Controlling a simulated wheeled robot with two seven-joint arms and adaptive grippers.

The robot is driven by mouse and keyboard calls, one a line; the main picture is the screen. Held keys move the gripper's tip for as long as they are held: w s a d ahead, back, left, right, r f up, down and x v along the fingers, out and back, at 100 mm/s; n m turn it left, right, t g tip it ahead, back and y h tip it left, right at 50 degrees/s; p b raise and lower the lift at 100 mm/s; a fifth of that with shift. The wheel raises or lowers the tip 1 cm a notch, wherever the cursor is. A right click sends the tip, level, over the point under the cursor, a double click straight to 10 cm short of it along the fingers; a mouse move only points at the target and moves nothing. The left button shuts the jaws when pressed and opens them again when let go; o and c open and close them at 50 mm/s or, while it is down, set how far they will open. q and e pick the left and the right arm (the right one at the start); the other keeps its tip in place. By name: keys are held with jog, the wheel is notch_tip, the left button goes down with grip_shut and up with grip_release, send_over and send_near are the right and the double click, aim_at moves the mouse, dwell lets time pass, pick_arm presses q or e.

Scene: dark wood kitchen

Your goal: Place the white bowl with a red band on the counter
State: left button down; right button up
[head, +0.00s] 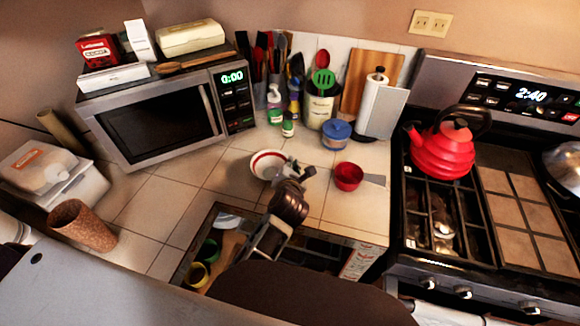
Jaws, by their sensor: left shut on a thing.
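The white bowl with a red band (262,162) is in the middle of the head view, over the tiled counter (218,167). It looks tilted, with its inside facing me. My left gripper (287,172) is shut on the bowl's right side. The gripper hides part of the bowl's rim. I cannot tell whether the bowl touches the counter. My right gripper is not in view.
A red measuring cup (348,176) lies to the right of the bowl. A blue-lidded jar (336,134) and bottles stand behind. The microwave (160,115) is at the left and the stove with a red kettle (442,152) at the right. An open drawer (215,250) lies below.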

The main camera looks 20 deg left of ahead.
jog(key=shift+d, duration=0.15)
pick_arm(q)
jog(key=c, duration=1.6)
grip_release()
jog(key=shift+f, duration=0.1)
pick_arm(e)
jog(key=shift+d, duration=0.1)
pick_arm(q)
jog(key=shift+b+v, duration=0.3)
jog(key=shift+v, duration=3.15)
jog(key=shift+s, duration=0.25)
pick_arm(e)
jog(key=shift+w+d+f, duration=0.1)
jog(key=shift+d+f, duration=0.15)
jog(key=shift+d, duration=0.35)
